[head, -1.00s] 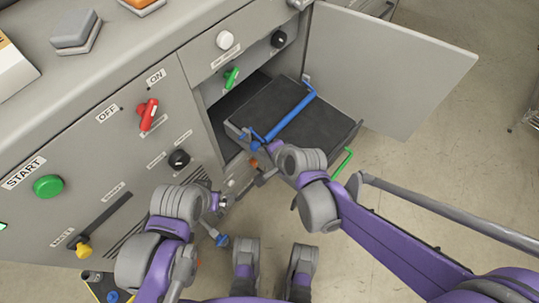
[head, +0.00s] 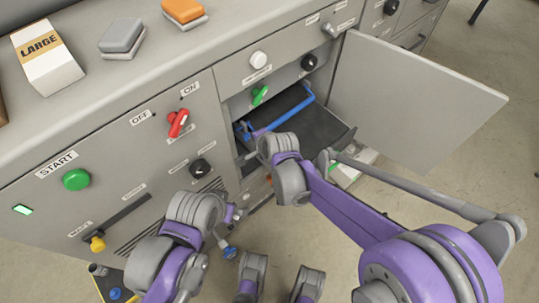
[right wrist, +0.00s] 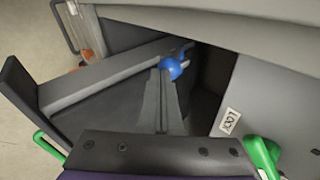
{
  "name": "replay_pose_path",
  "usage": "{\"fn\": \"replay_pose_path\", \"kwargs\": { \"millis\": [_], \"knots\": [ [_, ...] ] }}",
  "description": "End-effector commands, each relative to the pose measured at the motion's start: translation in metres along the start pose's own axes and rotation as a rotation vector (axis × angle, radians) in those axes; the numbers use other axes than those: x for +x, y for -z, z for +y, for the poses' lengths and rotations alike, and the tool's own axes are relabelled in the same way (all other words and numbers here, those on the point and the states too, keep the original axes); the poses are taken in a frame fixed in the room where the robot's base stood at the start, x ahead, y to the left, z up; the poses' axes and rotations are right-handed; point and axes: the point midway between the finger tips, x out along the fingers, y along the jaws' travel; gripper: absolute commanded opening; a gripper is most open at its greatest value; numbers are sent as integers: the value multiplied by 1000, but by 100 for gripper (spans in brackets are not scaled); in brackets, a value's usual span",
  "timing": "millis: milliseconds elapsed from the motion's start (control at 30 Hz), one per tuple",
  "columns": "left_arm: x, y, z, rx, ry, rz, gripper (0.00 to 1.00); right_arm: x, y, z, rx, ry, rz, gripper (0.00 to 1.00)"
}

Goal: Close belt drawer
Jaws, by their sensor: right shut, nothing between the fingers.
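The belt drawer (head: 318,133), a dark tray with a grey rim, is partly out of the open cabinet bay. A blue bar (head: 285,117) lies across its inner part. My right gripper (right wrist: 163,85) is shut and empty over the drawer in the right wrist view. Its tips are close to a blue rounded end (right wrist: 171,68); I cannot tell if they touch. In the head view my right wrist hides the drawer's near left corner. My left gripper (head: 232,213) is low in front of the cabinet, and its fingers are not clear.
The cabinet door (head: 415,95) stands open to the right. A red switch (head: 178,123) and a green START button (head: 76,180) are on the left panel. Floor is free at right.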

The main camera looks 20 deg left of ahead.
Motion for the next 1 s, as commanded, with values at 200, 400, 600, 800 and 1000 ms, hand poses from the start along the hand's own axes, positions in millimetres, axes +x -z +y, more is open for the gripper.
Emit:
{"fn": "replay_pose_path", "kwargs": {
  "millis": [200,400,600,800,1000],
  "knots": [
    [-6,2,0,0,0,2,100,26,-8,-30,-1,0,1,0],
    [-7,2,0,0,0,3,100,36,-11,-41,-1,0,0,0],
    [-7,2,0,0,0,3,100,37,-11,-42,0,-1,1,0],
    [-7,2,0,0,0,3,100,36,-11,-42,0,-1,1,0],
    [-9,3,0,0,0,3,100,32,-6,-40,1,-1,2,0]
  ]
}}
